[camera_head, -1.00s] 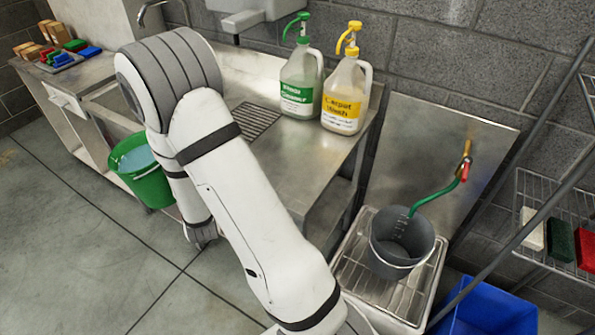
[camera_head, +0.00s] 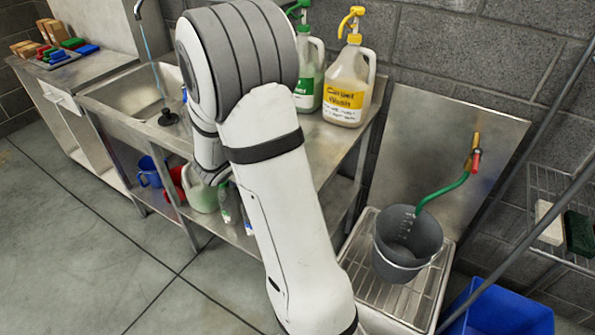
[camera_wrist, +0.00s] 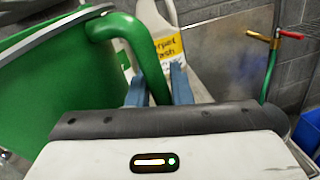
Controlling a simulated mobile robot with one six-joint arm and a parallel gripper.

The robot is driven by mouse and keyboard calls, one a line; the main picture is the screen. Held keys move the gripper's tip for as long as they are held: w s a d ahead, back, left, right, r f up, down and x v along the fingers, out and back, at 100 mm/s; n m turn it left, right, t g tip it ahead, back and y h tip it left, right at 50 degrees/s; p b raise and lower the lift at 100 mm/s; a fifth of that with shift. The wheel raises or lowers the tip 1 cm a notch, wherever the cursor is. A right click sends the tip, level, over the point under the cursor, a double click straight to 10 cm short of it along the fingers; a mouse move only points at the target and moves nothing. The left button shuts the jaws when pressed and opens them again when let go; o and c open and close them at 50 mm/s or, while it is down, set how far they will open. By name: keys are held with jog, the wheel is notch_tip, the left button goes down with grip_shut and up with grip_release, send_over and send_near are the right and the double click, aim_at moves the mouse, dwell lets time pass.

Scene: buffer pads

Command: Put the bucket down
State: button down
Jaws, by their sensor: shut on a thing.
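The green bucket (camera_wrist: 75,75) fills the left of the wrist view, with a pale rim along its upper edge. Its thick green handle (camera_wrist: 125,32) curves down between the two blue-grey fingers of my gripper (camera_wrist: 160,83), which is shut on it. The bucket looks tilted in that view, and its contents and underside cannot be seen. In the head view my white arm hides both the gripper and the bucket. Part of a yellow-labelled bottle shows just beyond the fingers in the wrist view.
The carpet wash bottle (camera_head: 345,95) and a green-labelled bottle (camera_head: 309,72) stand on the steel counter (camera_head: 325,150). Water runs from the tap into the sink (camera_head: 130,92). A grey bucket (camera_head: 408,245) stands on the floor-sink grate (camera_head: 365,265) at right, under a green hose.

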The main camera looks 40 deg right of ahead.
jog(key=s+d+f+m+g+b, duration=0.25)
jog(key=s+d+m+g, duration=0.3)
jog(key=s+g, duration=0.3)
jog(key=shift+g, duration=0.25)
jog(key=f, duration=0.3)
jog(key=f+b, duration=0.1)
jog(key=f, duration=0.4)
jog(key=shift+w+a+f, duration=0.15)
jog(key=shift+w+f, duration=0.1)
jog(key=shift+f, duration=0.1)
jog(key=c, duration=1.3)
grip_release()
jog(key=shift+f+b, duration=0.1)
jog(key=shift+b, duration=0.2)
jog(key=shift+a, duration=0.1)
